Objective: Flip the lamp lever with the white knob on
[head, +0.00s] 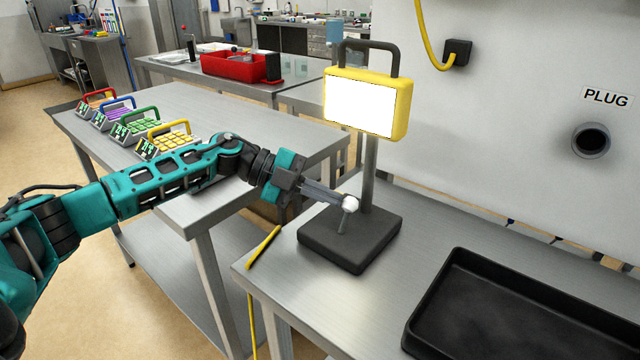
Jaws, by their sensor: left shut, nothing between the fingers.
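The lamp (368,102) has a yellow frame with a bright white panel on a grey post. Its dark square base (365,249) stands on the steel table. The lever with the white knob (350,204) rises from the base, in front of the post. My left gripper (340,200) is shut and empty, its fingertips right at the knob; I cannot tell whether they touch it. My right gripper is not in view.
A black tray (436,318) lies at the right of the table. A yellow cable (264,247) hangs at the table's left edge. Several coloured keypad boxes stand on the table behind my left arm. A wall with a plug socket (591,140) stands at the right.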

